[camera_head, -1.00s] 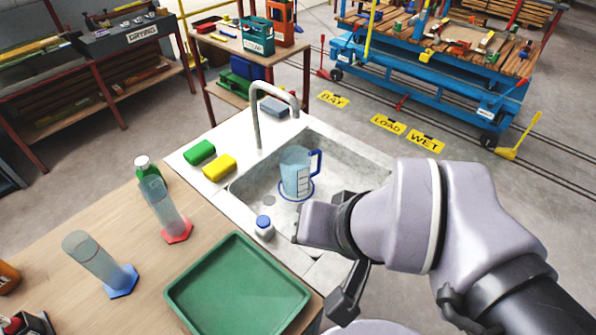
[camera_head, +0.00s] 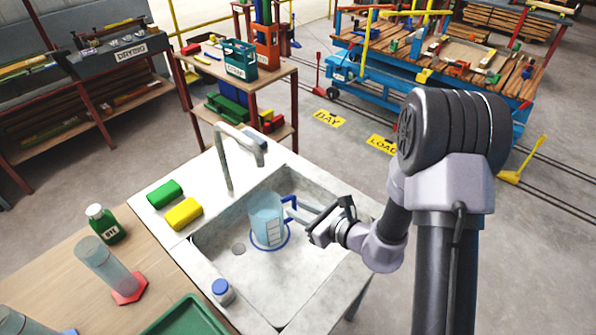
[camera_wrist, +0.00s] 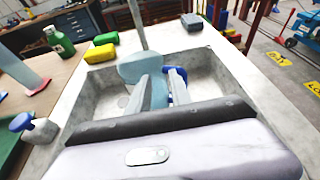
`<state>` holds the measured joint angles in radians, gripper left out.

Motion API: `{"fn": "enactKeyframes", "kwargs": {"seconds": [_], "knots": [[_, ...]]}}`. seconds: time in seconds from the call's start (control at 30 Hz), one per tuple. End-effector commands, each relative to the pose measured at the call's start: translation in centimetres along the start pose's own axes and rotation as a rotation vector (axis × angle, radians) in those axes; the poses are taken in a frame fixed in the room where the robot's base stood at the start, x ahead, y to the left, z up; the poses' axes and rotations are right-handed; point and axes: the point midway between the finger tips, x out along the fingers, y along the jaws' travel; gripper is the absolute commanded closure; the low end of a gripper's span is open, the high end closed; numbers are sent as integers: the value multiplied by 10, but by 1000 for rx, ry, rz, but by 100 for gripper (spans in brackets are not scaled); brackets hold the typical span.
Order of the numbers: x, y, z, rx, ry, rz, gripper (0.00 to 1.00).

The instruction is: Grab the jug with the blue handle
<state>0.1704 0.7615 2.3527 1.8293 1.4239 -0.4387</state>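The clear jug with the blue handle (camera_head: 266,220) stands upright in the sink. Its blue handle (camera_head: 289,202) points right, towards my gripper. My gripper (camera_head: 301,212) is at the handle side of the jug, with its fingers pointing at the handle. In the wrist view, the jug (camera_wrist: 141,69) is just beyond the fingers (camera_wrist: 162,80), which are apart with a gap between them. The blue handle (camera_wrist: 181,74) shows by the right finger and is partly hidden. I cannot tell whether a finger touches it.
The sink (camera_head: 215,262) has raised walls around the jug, and a tall faucet (camera_head: 227,165) stands behind it. Green (camera_head: 165,194) and yellow (camera_head: 184,213) sponges lie on the left rim. A blue-capped bottle (camera_head: 222,291) stands on the near rim.

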Motion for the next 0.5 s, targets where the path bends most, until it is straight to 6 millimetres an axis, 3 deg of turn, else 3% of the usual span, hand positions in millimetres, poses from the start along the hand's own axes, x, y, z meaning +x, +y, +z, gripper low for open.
{"fn": "enactKeyframes", "kwargs": {"seconds": [0.03,0.13,0.4,0.5], "knots": [[2,-9,-21,48,21,-48,75],[5,-22,-43,96,41,-113,75],[61,-30,-50,101,43,-123,75],[72,-32,-50,102,44,-123,75]]}}
